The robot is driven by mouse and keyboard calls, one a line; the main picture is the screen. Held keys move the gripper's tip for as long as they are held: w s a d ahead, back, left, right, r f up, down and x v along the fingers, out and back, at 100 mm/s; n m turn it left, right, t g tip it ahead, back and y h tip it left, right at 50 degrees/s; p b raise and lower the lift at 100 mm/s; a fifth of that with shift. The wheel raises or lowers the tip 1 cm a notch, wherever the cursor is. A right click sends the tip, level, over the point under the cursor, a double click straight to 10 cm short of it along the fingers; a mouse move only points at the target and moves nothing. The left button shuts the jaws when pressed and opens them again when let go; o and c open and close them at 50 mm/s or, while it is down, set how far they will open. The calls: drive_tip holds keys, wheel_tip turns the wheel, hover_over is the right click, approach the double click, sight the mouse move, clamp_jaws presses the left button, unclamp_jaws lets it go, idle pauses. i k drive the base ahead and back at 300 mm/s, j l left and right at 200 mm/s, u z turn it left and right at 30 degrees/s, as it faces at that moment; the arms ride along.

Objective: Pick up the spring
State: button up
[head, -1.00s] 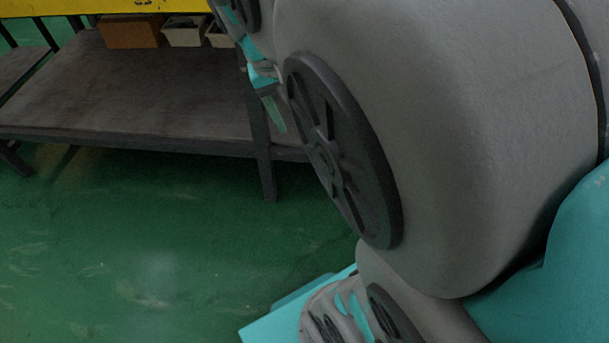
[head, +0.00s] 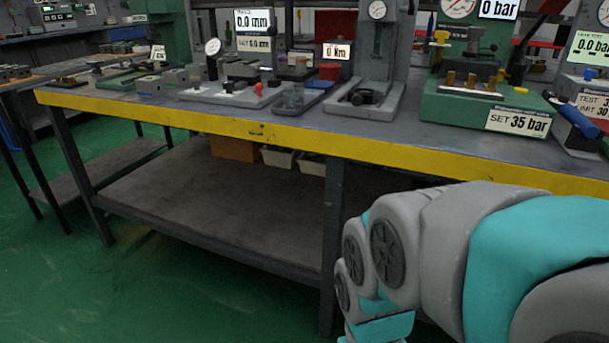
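I cannot make out a spring in the head view; the items on the bench are small at this distance. The workbench (head: 262,132) has a dark top and a yellow front edge. My arm fills the lower right of the head view, in front of the bench. My gripper itself does not show, so whether it is open or holding something is hidden.
Test stations stand along the bench: a grey press (head: 372,85), a green rig (head: 488,100) marked SET 35 bar, and a grey plate with a red knob (head: 258,88). A lower shelf (head: 215,200) holds a brown box (head: 235,149) and bins. Green floor (head: 120,290) is clear at left.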

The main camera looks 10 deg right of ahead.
sight(298, 89)
drive_tip(key=l+u, duration=0.75)
drive_tip(key=l, duration=0.15)
drive_tip(key=l+u, duration=0.4)
